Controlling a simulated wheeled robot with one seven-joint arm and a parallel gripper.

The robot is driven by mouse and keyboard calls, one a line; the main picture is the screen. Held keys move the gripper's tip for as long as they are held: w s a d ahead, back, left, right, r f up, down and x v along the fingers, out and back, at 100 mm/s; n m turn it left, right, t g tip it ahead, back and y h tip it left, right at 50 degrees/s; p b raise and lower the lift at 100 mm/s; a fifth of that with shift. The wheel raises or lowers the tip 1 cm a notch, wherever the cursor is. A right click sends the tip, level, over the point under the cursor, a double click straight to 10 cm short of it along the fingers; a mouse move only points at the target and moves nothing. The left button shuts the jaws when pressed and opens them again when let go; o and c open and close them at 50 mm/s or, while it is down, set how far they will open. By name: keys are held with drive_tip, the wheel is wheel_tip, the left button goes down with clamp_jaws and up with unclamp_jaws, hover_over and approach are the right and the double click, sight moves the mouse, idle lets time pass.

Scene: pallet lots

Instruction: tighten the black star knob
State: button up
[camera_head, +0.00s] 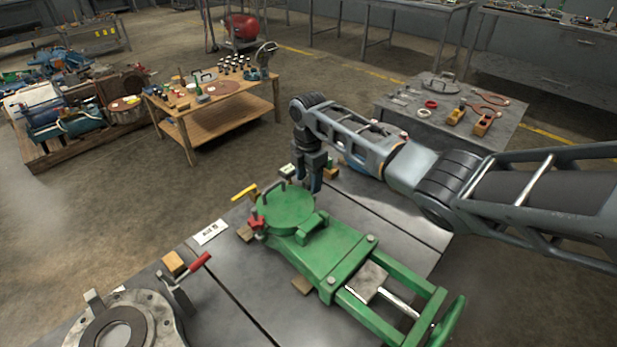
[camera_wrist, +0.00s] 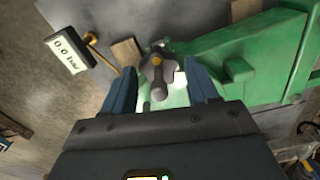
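In the wrist view a black star knob (camera_wrist: 158,76) with an orange-yellow centre sits on green metal, between and just beyond my fingertips. My gripper (camera_wrist: 160,72) is open, with its two blue fingers apart on either side of the knob; I cannot tell whether either touches it. In the head view my gripper (camera_head: 310,186) points down just behind the green valve (camera_head: 287,208) with its round lid. The black knob cannot be made out there; my fingers seem to cover it.
A display (camera_wrist: 66,46) reading "0.0 bar" stands beside the valve. A red star knob (camera_head: 257,223) is at the lid's left edge. A grey flanged part (camera_head: 125,322) with a red-handled lever lies at front left. A label plate (camera_head: 210,232) lies on the grey table.

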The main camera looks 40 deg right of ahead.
drive_tip(key=c, duration=0.9)
drive_tip(key=shift+o, duration=0.2)
drive_tip(key=shift+m, duration=0.4)
drive_tip(key=shift+w+r+m+p, duration=0.1)
drive_tip(key=shift+m+p, duration=0.75)
drive_tip(key=shift+m, duration=0.05)
drive_tip(key=m+p, duration=0.2)
drive_tip(key=m, duration=0.2)
drive_tip(key=shift+m, duration=0.3)
drive_tip(key=m+p, duration=0.1)
drive_tip(key=m, duration=0.2)
drive_tip(key=shift+w+d+m, duration=0.1)
drive_tip(key=shift+w+m, duration=0.05)
drive_tip(key=shift+m, duration=0.15)
drive_tip(key=shift+d+m+p, duration=0.15)
drive_tip(key=shift+m+p, duration=0.15)
drive_tip(key=shift+m, duration=1.6)
